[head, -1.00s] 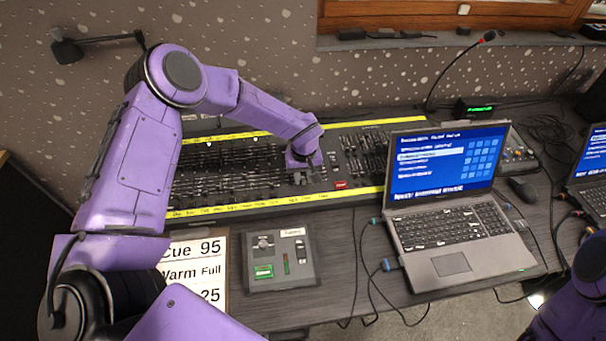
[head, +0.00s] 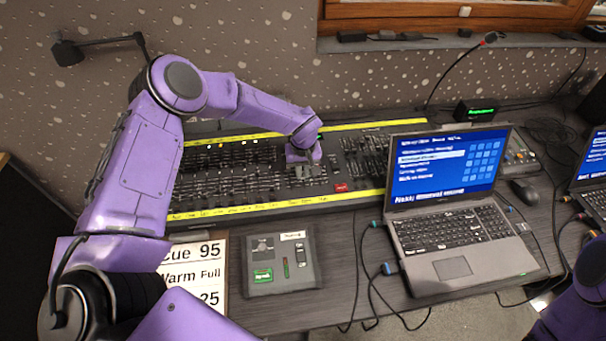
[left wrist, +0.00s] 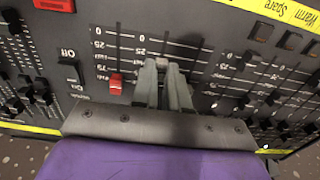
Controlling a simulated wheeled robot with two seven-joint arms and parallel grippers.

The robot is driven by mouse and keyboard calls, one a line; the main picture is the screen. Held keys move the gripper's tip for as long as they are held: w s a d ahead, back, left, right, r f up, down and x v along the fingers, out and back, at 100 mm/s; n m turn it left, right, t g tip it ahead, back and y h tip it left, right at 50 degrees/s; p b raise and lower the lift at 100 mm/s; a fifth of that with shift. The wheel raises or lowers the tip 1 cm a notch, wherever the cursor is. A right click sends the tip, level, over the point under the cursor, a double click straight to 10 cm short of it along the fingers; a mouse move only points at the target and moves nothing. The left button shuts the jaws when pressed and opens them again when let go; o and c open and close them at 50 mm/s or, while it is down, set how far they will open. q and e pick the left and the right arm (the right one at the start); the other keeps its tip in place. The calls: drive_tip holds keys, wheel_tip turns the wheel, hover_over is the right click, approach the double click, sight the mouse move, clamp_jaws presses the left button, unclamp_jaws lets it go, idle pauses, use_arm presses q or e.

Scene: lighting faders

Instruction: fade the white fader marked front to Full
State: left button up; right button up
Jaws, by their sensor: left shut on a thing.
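The lighting desk (head: 240,205) has rows of faders between yellow label strips. My left gripper (head: 304,172) is down on its right-middle part. In the left wrist view the two grey fingers (left wrist: 164,72) are shut on a small pale fader cap (left wrist: 162,61), which shows between their tips. I cannot read a "front" label. A red fader cap (left wrist: 115,84) is in a slot to the left. My right gripper is out of view.
Black faders (left wrist: 250,95) stand to the right in the wrist view, and an Off/On switch (left wrist: 69,72) to the left. A laptop (head: 455,215) stands right of the desk. A small grey panel (head: 281,262) and a cue card (head: 195,275) lie in front.

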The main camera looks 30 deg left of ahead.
use_arm(q)
drive_tip(key=shift+w+a+r+b, duration=0.1)
drive_tip(key=shift+w+a+b, duration=0.15)
drive_tip(key=shift+w+a, duration=0.3)
drive_tip(key=shift+w+a+r+b, duration=0.1)
drive_tip(key=shift+w+a+b, duration=0.2)
drive_tip(key=shift+w, duration=0.35)
drive_tip(key=o, duration=0.5)
drive_tip(key=shift+c, duration=0.2)
drive_tip(key=shift+r+p, duration=1.15)
drive_tip(key=shift+r, duration=0.15)
